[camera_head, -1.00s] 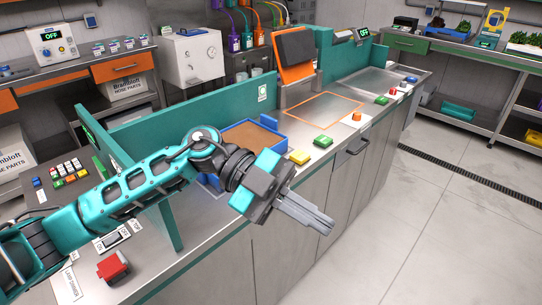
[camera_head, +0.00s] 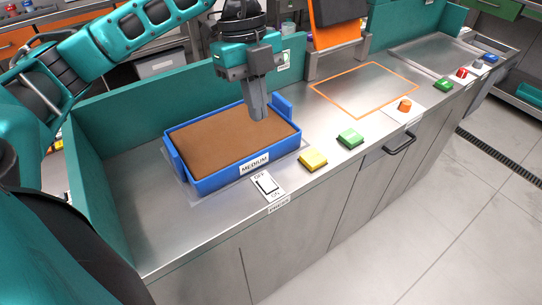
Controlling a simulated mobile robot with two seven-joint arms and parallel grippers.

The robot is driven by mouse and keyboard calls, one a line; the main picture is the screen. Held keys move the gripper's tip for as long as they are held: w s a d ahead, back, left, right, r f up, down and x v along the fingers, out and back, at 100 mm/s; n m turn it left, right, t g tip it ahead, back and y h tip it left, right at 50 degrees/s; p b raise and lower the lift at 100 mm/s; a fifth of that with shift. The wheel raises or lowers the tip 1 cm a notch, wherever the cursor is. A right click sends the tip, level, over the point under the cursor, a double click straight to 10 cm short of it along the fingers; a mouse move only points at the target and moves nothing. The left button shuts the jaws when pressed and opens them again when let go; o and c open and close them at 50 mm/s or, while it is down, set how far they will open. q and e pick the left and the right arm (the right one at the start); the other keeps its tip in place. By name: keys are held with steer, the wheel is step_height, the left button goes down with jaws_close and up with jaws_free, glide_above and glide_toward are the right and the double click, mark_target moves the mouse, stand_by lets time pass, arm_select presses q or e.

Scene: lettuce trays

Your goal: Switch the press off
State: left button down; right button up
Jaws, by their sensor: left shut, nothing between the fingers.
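A white rocker switch (camera_head: 268,186) with OFF and ON markings is set in the steel counter, in front of the blue tray. I cannot tell which side of it is pressed. A small label (camera_head: 279,206) is on the counter's front edge below it, too small to read surely. My left gripper (camera_head: 258,117) is shut and empty, pointing down over the brown medium in the blue tray (camera_head: 228,176), behind the switch and apart from it. The orange-framed unit (camera_head: 335,34) with a dark top stands behind, cut by the top edge. My right gripper is not in view.
A yellow button (camera_head: 313,158), a green button (camera_head: 350,138) and an orange knob (camera_head: 404,105) line the counter front to the right. An orange outline (camera_head: 366,90) marks bare steel. Teal panels (camera_head: 93,180) bound the left and back.

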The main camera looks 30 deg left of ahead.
arm_select(q)
steer(key=shift+s, duration=0.15)
steer(key=b, duration=0.1)
glide_toward(266, 179)
steer(key=x, duration=0.5)
steer(key=shift+s+d+f, duration=0.15)
steer(key=shift+d+f, duration=0.05)
steer(key=shift+d, duration=0.1)
steer(key=shift+f, duration=0.45)
steer(key=shift+a+f+h+b, duration=0.3)
steer(key=shift+f+h, duration=0.2)
steer(key=shift+r, duration=0.1)
steer(key=shift+d+r, duration=0.1)
steer(key=shift+d, duration=0.05)
